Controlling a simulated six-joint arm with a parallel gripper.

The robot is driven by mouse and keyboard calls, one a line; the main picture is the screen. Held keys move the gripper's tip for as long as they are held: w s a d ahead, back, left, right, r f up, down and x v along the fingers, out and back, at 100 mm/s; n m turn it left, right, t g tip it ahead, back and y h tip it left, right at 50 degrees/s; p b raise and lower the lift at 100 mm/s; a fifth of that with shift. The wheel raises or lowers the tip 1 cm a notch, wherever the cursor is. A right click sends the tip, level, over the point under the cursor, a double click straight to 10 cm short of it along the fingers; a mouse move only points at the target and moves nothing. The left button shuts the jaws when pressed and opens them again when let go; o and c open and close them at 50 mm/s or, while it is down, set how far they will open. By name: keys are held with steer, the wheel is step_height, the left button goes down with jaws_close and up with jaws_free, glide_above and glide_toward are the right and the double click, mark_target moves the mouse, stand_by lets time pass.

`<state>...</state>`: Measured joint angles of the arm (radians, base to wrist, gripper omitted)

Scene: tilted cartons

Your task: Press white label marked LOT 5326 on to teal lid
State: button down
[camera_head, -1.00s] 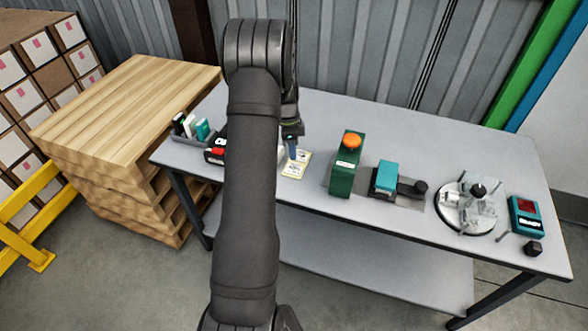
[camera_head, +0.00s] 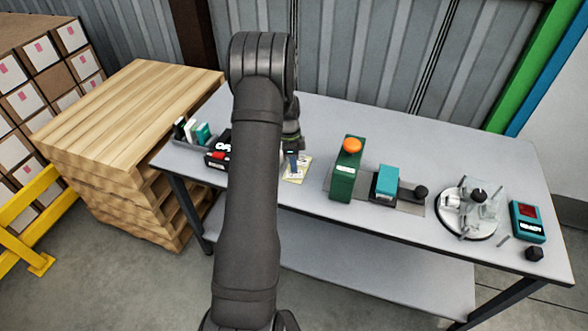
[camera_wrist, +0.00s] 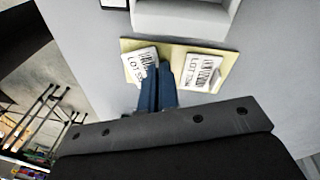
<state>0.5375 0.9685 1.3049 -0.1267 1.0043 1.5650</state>
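A pale yellow backing sheet (camera_wrist: 172,48) lies on the table and carries two white labels. The left white label (camera_wrist: 136,63) reads LOT 53, with the rest hidden by my fingers. The right white label (camera_wrist: 200,72) has a barcode and another LOT number, hard to read. My gripper (camera_wrist: 166,70) has its blue fingers close together, pointing down at the lower right corner of the left label. I cannot tell whether they pinch it. In the head view, a carton with a teal lid (camera_head: 388,174) stands tilted on a grey plate, right of the sheet.
A green box with an orange button (camera_head: 345,170) stands between the sheet and the carton. A tray of small cartons (camera_head: 190,134) is at left.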

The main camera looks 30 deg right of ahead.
step_height(320, 180, up, 10)
steer(key=s+d+r+n+t+h, duration=0.1)
steer(key=s+d+r+n, duration=0.4)
steer(key=s+d+r, duration=0.55)
steer(key=n+t, duration=0.2)
steer(key=n, duration=0.7)
glide_above(382, 177)
step_height(382, 177, down, 8)
steer(key=shift+f, duration=3.1)
steer(key=shift+f, duration=0.25)
steer(key=c, duration=1.6)
jaws_free()
